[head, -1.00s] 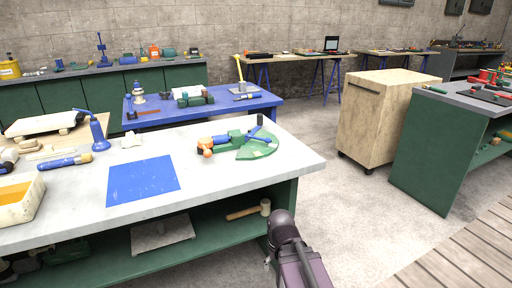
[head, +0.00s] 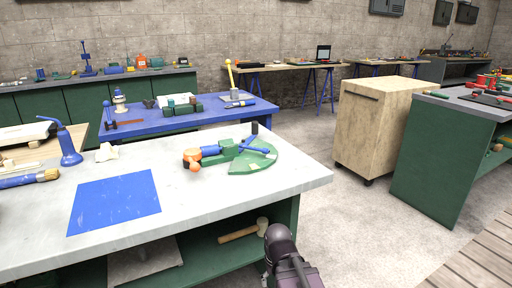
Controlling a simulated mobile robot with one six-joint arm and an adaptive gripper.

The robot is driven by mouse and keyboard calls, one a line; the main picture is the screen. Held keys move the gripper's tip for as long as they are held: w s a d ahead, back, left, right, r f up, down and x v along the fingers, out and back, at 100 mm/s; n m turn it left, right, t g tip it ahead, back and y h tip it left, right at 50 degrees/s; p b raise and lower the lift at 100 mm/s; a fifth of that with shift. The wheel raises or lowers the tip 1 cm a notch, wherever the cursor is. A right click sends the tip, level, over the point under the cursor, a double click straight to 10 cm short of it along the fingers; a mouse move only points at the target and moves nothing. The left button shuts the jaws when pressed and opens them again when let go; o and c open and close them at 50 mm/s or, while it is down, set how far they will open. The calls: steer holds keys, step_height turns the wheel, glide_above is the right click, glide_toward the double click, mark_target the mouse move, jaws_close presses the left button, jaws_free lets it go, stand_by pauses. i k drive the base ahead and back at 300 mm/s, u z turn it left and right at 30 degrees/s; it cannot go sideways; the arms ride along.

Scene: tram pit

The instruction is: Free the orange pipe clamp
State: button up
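An orange thing (head: 193,160), which looks like the pipe clamp, is at the left end of a blue and green vise-like tool (head: 228,149) on the near white workbench (head: 270,192). It touches the blue part; how it is held there is too small to tell. The tool rests on a green base plate (head: 262,160) near the bench's right end. Part of my arm shows at the bottom, right of the bench's front edge. My gripper's fingers are not in view.
A blue mat (head: 115,200) lies left of the tool, with bare bench between. A blue oil can (head: 69,148) and a brush (head: 35,178) are at the left. A mallet (head: 243,232) lies on the lower shelf. A wooden cabinet (head: 362,130) stands right, across open floor.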

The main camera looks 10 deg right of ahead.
mark_target(191, 155)
steer(key=i, duration=1.05)
steer(key=u, duration=0.05)
